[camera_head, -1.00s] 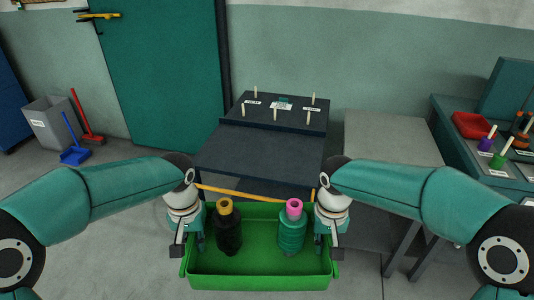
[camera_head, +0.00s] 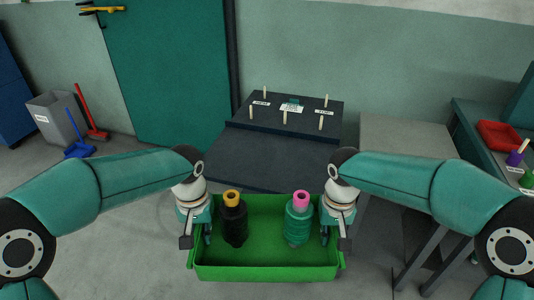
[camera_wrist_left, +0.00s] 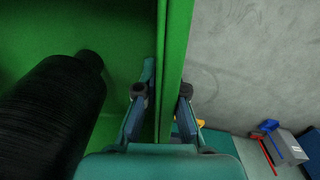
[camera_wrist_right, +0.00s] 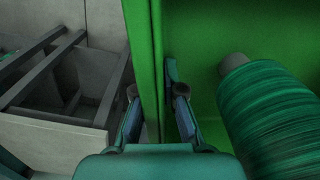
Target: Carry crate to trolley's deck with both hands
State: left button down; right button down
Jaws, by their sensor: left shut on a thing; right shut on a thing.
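The green crate (camera_head: 265,272) is held level between my two grippers, in front of the trolley. It holds a black spool (camera_head: 234,222) with a yellow core on the left and a green spool (camera_head: 298,220) with a pink core on the right. My left gripper (camera_wrist_left: 162,95) is shut on the crate's left wall, one finger inside and one outside. My right gripper (camera_wrist_right: 152,92) is shut on the right wall in the same way. The trolley's dark deck (camera_head: 262,160) lies just beyond the crate; its near edge is hidden behind the crate and my arms.
A raised board (camera_head: 287,122) with several pegs and labels stands at the deck's far end. A grey table (camera_head: 405,135) stands right of the trolley, and a bench with a red tray (camera_head: 499,135) further right. A grey bin (camera_head: 55,118) stands at the left by the door.

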aim_at(267, 159)
jog(key=i, duration=1.35)
jog(key=z, duration=0.05)
